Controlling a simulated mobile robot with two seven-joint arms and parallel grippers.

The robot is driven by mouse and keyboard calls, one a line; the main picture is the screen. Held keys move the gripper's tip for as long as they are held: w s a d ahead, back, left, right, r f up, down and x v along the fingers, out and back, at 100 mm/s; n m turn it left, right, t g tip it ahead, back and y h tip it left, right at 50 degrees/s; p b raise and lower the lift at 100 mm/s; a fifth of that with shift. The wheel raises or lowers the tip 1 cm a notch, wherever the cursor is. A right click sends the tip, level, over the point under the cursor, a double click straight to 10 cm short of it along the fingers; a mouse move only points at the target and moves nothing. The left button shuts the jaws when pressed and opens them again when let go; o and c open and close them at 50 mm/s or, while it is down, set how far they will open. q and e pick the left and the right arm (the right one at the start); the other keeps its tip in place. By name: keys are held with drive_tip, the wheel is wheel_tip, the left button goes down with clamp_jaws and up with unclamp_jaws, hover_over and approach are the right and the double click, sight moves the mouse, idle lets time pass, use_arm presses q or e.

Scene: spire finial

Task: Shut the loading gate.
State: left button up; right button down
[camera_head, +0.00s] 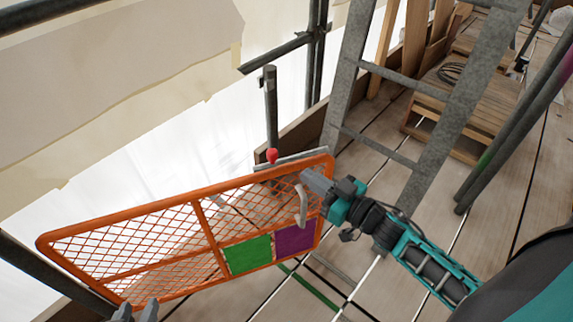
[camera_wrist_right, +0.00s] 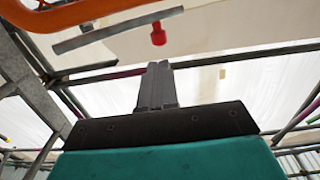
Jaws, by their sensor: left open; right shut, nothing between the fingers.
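The loading gate (camera_head: 203,205) is an orange frame with mesh and green and purple panels. It runs from the lower left to the middle of the head view. A pale curved handle (camera_head: 301,207) is near its right end. A red knob (camera_head: 272,156) shows just beyond the top rail, by a grey bar; it also shows in the right wrist view (camera_wrist_right: 158,34), apart from the orange rail (camera_wrist_right: 60,15). My right gripper (camera_head: 315,182) is shut and empty at the gate's right end, near the handle; whether it touches is unclear.
A grey metal ladder (camera_head: 400,95) stands just right of the gate. A post (camera_head: 270,105) rises behind the knob. Wooden pallets (camera_head: 450,110) lie at the back right.

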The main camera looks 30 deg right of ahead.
sight(277, 156)
drive_tip(key=b+x, duration=0.1)
drive_tip(key=x, duration=0.5)
drive_tip(key=shift+w, duration=0.1)
drive_tip(key=shift+w+a, duration=0.2)
drive_tip(key=shift+w, duration=0.5)
use_arm(q)
drive_tip(key=shift+w+d+f, duration=0.2)
drive_tip(key=shift+d+f, duration=0.15)
